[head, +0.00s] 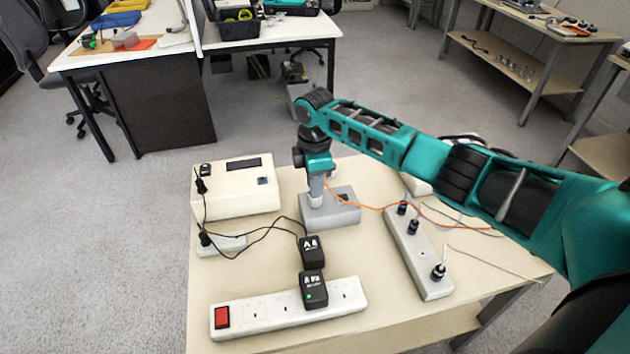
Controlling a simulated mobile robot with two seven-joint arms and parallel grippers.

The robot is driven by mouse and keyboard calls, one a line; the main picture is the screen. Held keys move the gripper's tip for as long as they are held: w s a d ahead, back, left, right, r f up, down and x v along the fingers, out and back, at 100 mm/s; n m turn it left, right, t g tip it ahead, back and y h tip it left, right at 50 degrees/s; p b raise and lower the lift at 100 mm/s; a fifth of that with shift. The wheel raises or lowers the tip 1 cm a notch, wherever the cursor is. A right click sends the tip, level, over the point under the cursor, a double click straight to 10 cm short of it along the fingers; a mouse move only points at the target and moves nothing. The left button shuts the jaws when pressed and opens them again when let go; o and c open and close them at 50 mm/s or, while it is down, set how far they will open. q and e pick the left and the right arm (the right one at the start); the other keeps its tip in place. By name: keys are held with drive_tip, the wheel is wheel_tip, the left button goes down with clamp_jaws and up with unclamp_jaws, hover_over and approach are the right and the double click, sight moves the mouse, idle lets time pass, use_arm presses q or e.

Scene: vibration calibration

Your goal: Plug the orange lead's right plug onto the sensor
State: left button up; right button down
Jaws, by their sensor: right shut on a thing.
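My right gripper (316,198) points down over a grey block (342,214) near the middle of the table. It is shut on one end of the orange lead (372,208); the plug itself is too small and too covered to make out. The lead runs from the fingers to the right, over the grey strip, toward the table's right side. The sensor cannot be told apart under the fingers. I cannot tell whether the plug touches anything. My left gripper is not in view.
A cream box with a display (235,188) stands at left, with black cables. A white power strip (260,312) at the front carries black adapters (313,288). A grey strip (424,262) with black plugs lies right of the block. The table (385,318) is clear at front right.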

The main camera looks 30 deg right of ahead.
drive_tip(key=c, duration=0.9)
unclamp_jaws()
drive_tip(key=shift+r, duration=2.55)
wheel_tip(320, 180, up, 13)
drive_tip(key=shift+f, duration=0.1)
